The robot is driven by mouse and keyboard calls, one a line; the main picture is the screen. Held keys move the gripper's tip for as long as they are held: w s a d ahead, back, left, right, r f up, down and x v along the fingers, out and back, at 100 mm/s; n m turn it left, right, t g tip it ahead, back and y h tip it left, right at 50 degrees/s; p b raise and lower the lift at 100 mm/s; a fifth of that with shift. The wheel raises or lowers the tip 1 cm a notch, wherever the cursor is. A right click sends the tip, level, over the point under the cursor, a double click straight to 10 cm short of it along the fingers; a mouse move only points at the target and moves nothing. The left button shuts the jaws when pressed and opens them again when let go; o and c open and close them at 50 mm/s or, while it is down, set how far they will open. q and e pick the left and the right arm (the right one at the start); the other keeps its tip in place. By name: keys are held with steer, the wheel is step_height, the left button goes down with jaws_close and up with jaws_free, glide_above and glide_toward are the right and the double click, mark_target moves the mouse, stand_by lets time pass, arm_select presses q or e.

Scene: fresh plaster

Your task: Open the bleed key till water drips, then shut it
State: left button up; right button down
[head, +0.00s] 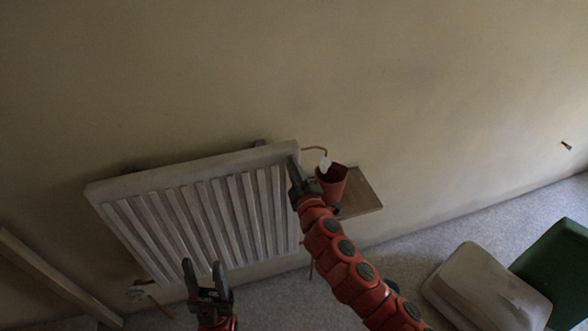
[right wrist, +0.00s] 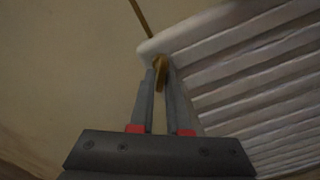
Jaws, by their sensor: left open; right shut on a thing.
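The white radiator (head: 200,205) hangs on the plaster wall. My right gripper (head: 294,170) is at its upper right end, shut on the brass bleed key (right wrist: 161,70), which shows between the fingertips in the right wrist view (right wrist: 162,88). In the head view the key is hidden behind the fingers. A thin copper pipe (head: 316,149) bends down from there over a red cup (head: 332,182). A pale whitish patch (head: 325,163) shows at the pipe's end, above the cup; I cannot tell if it is water. My left gripper (head: 202,274) is open and empty, low before the radiator.
The red cup is by a small wooden board (head: 362,194) beside the radiator. A radiator valve (head: 140,291) is at the lower left, near leaning timber (head: 50,275). A pale bulky object (head: 480,290) and a green one (head: 560,265) stand on the carpet at right.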

stand_by(0.3)
steer(key=c, duration=1)
jaws_free()
steer(key=shift+o, duration=0.2)
steer(key=shift+s+d+f, duration=0.1)
steer(key=shift+s+d, duration=0.1)
steer(key=shift+s, duration=0.15)
steer(key=v, duration=1.6)
steer(key=shift+s, duration=0.3)
